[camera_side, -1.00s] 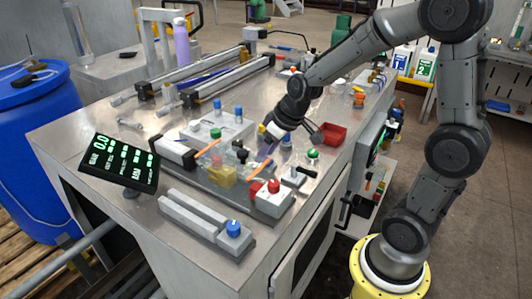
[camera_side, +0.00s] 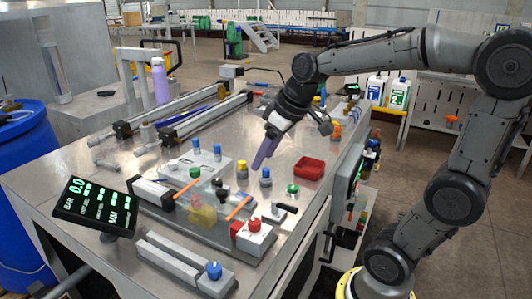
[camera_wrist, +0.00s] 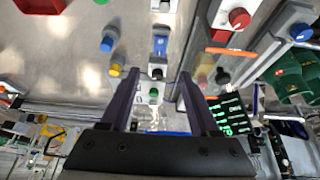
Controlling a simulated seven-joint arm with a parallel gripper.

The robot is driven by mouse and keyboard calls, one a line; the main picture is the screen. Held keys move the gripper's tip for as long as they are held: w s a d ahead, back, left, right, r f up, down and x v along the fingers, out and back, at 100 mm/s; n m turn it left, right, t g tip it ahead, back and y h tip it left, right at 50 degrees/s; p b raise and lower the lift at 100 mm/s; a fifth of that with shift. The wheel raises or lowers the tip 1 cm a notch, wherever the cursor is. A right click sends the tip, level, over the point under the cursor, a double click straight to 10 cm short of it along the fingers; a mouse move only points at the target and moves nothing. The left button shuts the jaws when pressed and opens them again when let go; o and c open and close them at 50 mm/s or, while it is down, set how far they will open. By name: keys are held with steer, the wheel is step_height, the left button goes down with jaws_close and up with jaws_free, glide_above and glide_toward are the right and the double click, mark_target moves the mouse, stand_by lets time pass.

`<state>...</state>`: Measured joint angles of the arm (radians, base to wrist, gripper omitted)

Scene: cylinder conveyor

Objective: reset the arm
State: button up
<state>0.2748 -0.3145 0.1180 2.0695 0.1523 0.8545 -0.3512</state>
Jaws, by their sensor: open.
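My gripper (camera_side: 259,163) hangs above the metal worktop (camera_side: 128,160) in the side view, pointing down and tilted. In the wrist view my gripper (camera_wrist: 158,82) shows two dark purple fingers spread apart, with nothing held between them. In the side view, small capped pieces stand near the fingertips: a yellow one (camera_side: 242,169), a blue one (camera_side: 265,176) and a green one (camera_side: 293,189). The fingers look clear of them, though exact height is hard to tell.
A red tray (camera_side: 309,168) sits to the right of the gripper. A display panel (camera_side: 95,207) and a fixture with orange bars and a red knob (camera_side: 254,224) stand in front. Rails (camera_side: 190,118) and a purple bottle (camera_side: 160,82) stand at the back left.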

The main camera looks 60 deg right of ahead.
steer(key=shift+r, duration=0.1)
steer(key=s+a+r+n+t, duration=0.1)
steer(key=s+a+r+n, duration=0.1)
steer(key=s+a, duration=0.35)
steer(key=s+f+m, duration=0.2)
steer(key=s+f, duration=0.3)
steer(key=s, duration=0.3)
steer(key=shift+s+a+f, duration=0.2)
steer(key=shift+s+a, duration=0.05)
steer(key=shift+s, duration=0.05)
